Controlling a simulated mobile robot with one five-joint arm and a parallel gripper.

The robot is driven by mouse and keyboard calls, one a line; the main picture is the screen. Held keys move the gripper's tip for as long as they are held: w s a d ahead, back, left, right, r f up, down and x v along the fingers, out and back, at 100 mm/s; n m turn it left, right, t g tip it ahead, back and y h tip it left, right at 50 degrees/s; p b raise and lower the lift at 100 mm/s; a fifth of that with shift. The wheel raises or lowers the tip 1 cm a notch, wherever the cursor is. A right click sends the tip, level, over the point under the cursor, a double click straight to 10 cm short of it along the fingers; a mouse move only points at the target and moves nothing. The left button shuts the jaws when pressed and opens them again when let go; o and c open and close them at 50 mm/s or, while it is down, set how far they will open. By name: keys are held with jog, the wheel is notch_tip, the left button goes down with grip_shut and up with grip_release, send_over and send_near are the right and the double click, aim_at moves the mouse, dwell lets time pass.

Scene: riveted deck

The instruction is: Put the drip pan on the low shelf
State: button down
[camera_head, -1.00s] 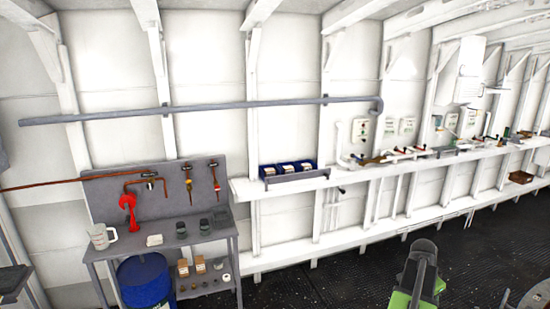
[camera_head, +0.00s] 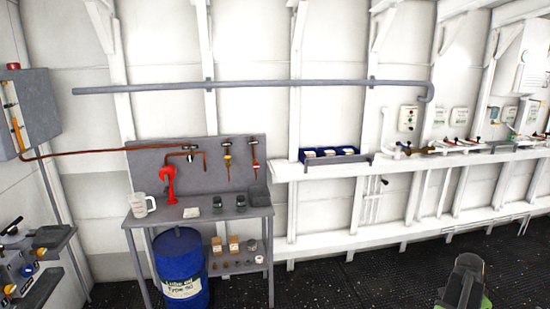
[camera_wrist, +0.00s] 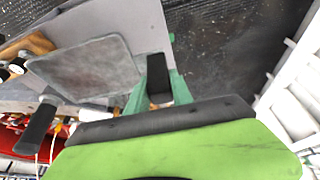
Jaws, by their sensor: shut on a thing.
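The drip pan (camera_wrist: 85,68) is a flat grey, square tray with a raised rim, seen in the wrist view. In the head view my arm (camera_head: 466,285) shows at the bottom right, well away from the bench, and the pan cannot be made out there. The low shelf (camera_head: 240,270) is under the grey workbench (camera_head: 198,218), to the left of my arm. Small boxes, jars and round parts stand on it.
A blue oil drum (camera_head: 180,262) stands under the bench, left of the shelf. A mug (camera_head: 141,205) and small items are on the bench top. A grey cabinet (camera_head: 27,105) and another worktop (camera_head: 45,270) are at the left. Dark floor (camera_head: 350,280) lies open between bench and arm.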

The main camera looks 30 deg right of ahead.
notch_tip(320, 180, up, 14)
jog(key=p, duration=1.4)
notch_tip(320, 180, down, 14)
jog(key=b, duration=1.5)
jog(key=shift+f, duration=0.25)
notch_tip(320, 180, up, 14)
jog(key=r+p, duration=0.1)
jog(key=p, duration=1.4)
notch_tip(320, 180, down, 15)
jog(key=b, duration=1.5)
notch_tip(320, 180, up, 15)
jog(key=p, duration=1.5)
notch_tip(320, 180, down, 15)
jog(key=b, duration=1.5)
jog(key=shift+r, duration=0.2)
